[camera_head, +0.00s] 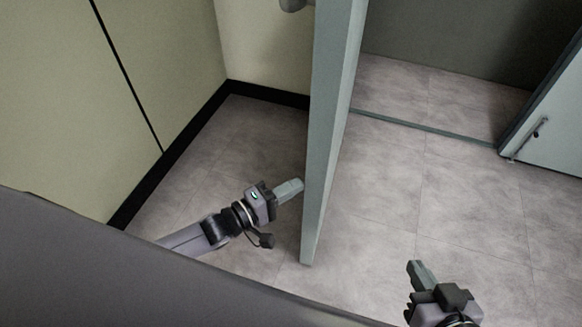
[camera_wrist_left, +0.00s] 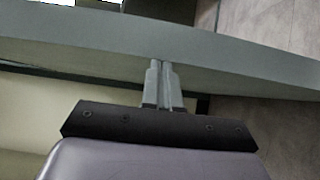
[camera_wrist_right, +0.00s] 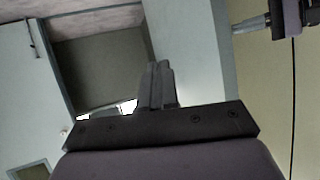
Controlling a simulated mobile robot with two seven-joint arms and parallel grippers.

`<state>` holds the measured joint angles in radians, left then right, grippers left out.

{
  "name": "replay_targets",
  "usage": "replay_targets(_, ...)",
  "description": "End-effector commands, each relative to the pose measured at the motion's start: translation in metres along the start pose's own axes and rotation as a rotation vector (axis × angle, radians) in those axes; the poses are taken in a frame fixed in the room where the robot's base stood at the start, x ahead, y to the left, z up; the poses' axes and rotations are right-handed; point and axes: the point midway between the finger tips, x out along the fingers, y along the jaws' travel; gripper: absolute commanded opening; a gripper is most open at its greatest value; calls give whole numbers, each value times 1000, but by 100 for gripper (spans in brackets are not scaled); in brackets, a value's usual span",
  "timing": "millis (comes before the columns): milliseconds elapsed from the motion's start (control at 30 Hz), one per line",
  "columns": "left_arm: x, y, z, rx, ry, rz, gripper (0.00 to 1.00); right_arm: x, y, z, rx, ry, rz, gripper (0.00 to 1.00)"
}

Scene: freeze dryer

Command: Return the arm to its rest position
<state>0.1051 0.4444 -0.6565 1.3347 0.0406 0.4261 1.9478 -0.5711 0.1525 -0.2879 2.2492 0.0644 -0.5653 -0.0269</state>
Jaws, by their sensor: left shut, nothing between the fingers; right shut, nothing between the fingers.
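My left gripper (camera_head: 290,190) is shut and empty in the head view. Its tips are close to the left face of a tall grey-green door panel (camera_head: 335,110); I cannot tell whether they touch it. In the left wrist view the shut fingers (camera_wrist_left: 161,68) point at the panel (camera_wrist_left: 230,55). My right gripper (camera_head: 416,268) is at the lower right of the head view, to the right of the panel, above the floor. In the right wrist view its fingers (camera_wrist_right: 158,72) are together with nothing between them.
A pale wall (camera_head: 150,60) with a black skirting stands at the left. A second door leaf (camera_head: 555,125) with a handle stands open at the far right, beside a floor sill (camera_head: 420,128). Tiled floor (camera_head: 470,210) is clear between them.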

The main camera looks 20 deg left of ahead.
Motion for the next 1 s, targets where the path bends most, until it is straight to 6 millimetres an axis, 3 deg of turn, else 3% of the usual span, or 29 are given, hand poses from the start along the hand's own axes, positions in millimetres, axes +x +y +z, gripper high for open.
replay_targets(33,0,15,0,1,-1,3,0,-5,2,-3,-17,-9,13,0)
replay_targets(233,0,34,0,0,0,2,0,-8,8,1,-29,-27,35,0)
replay_targets(667,0,36,5,21,4,-4,0,-8,10,3,-31,-31,39,0)
replay_targets(1000,-12,37,42,327,54,-96,0,-8,10,3,-31,-31,39,0)
